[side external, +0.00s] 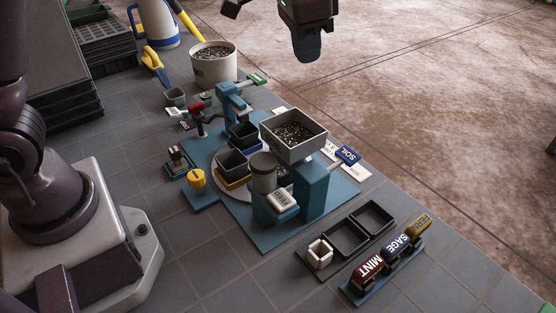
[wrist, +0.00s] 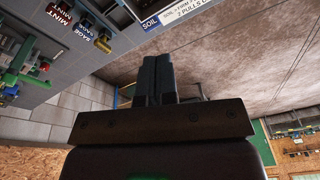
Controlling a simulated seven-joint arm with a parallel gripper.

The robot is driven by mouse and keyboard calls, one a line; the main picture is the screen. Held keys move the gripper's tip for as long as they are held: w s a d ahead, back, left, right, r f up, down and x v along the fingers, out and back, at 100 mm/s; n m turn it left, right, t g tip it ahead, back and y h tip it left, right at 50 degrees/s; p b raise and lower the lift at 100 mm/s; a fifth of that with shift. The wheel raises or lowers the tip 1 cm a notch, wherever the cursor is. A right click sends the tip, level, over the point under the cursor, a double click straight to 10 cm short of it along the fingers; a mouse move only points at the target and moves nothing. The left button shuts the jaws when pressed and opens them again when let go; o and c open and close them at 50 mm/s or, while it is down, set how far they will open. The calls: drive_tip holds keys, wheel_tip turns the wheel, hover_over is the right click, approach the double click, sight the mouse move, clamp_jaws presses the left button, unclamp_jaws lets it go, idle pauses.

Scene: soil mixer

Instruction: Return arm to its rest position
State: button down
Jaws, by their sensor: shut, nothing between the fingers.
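My gripper (side external: 307,58) is shut and empty, raised at the top of the side view, behind and above the soil mixer. Its dark fingers (wrist: 158,78) are together in the wrist view, touching nothing. The mixer stands on a blue base plate (side external: 268,238) and carries a grey hopper (side external: 294,134) of dark soil. A blue lever handle marked SOIL (side external: 348,155) sticks out at its right. The handle's label also shows at the top of the wrist view (wrist: 150,23).
A white pot of soil (side external: 213,66) and a blue-white jug (side external: 160,24) stand behind the mixer. MINT (side external: 370,268), SAGE (side external: 399,243) and a yellow marker (side external: 419,226) stand at the front right, beside empty black trays (side external: 345,239). Black crates (side external: 60,100) stack at the left.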

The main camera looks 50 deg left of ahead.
drive_tip(key=s+a+r+n+t, duration=0.1)
drive_tip(key=s+a+n, duration=0.1)
drive_tip(key=s, duration=0.9)
drive_tip(key=s+a+r+n+t, duration=0.2)
drive_tip(key=s+a, duration=0.3)
drive_tip(key=s, duration=0.6)
drive_tip(key=shift+s+r+t, duration=0.2)
drive_tip(key=shift+s+t, duration=0.05)
drive_tip(key=shift+t, duration=0.05)
